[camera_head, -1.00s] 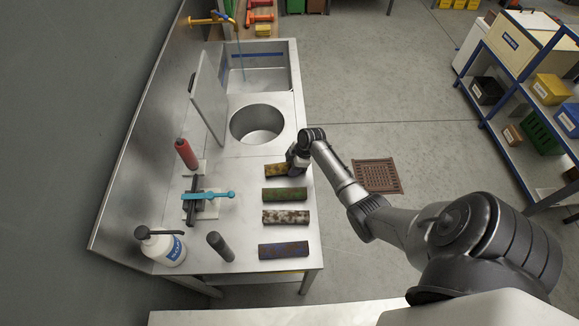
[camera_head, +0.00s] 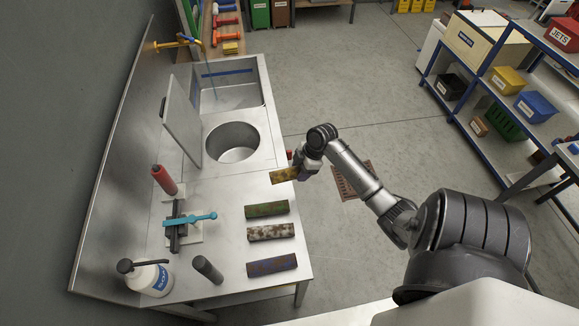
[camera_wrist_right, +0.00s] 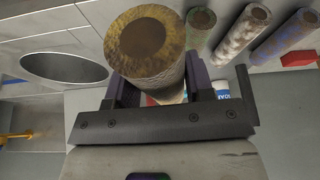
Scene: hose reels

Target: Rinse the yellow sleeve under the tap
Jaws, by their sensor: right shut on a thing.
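The yellow sleeve (camera_head: 285,175) is a grimy, brown-stained tube. It also shows in the right wrist view (camera_wrist_right: 148,45), its round end toward the camera, between the two jaws. My right gripper (camera_head: 300,168) is shut on it and holds it by the bench's right edge, apparently above the top. The tap (camera_head: 178,42) is a yellow fitting on the back wall at the far end, with a thin blue stream or hose (camera_head: 212,75) coming down toward the rectangular sink (camera_head: 232,95). My left gripper is not in view.
A green sleeve (camera_head: 267,209), a white-brown sleeve (camera_head: 271,231) and a blue-brown sleeve (camera_head: 272,265) lie on the bench. A round basin (camera_head: 233,143) and an upright grey panel (camera_head: 181,120) stand before the sink.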

